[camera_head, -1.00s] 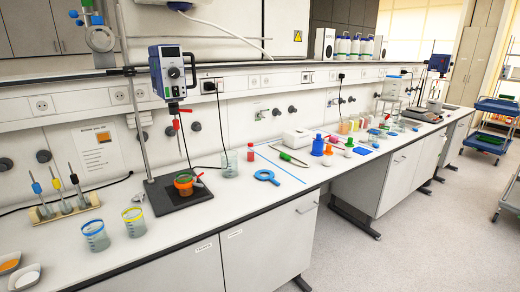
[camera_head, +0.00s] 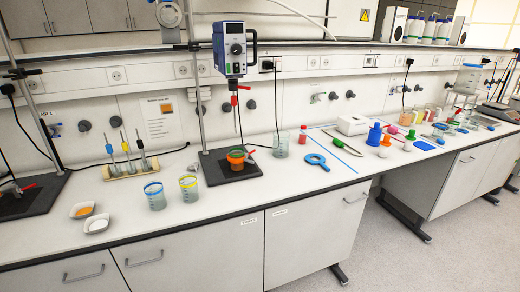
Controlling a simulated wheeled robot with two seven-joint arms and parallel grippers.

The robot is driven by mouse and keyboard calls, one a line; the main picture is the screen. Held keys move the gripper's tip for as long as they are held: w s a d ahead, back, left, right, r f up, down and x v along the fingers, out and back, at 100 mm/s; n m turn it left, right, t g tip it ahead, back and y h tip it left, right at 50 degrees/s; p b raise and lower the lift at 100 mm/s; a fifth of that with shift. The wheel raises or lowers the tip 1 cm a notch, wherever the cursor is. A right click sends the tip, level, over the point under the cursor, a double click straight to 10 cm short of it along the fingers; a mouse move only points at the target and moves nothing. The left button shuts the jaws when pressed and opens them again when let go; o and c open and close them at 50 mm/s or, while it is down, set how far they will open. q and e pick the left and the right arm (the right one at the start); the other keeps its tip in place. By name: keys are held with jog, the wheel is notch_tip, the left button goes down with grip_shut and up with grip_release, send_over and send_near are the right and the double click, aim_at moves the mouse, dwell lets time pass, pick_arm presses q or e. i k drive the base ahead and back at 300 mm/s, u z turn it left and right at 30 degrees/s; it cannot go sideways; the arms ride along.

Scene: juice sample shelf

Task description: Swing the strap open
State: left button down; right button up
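I cannot make out a strap in this view. Several white bottles (camera_head: 415,29) with blue and green parts stand on the raised shelf (camera_head: 300,47) at the upper right, small and far off. Whether a strap is on or near them is too small to tell. Neither of my grippers is in view.
A long white bench (camera_head: 240,214) crosses the view. On it are a stirrer stand (camera_head: 231,50) with an orange cup (camera_head: 236,159), two beakers (camera_head: 155,194), a pipette rack (camera_head: 133,168), two small dishes (camera_head: 97,223) and a blue ring-shaped tool (camera_head: 318,161). Floor (camera_head: 420,255) shows at right.

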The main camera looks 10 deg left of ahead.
aim_at(241, 160)
jog(key=u, duration=0.25)
jog(key=k, duration=0.65)
jog(key=u, duration=0.55)
jog(key=k, duration=0.65)
jog(key=z, duration=0.55)
jog(key=i, duration=1.8)
jog(key=u, duration=0.75)
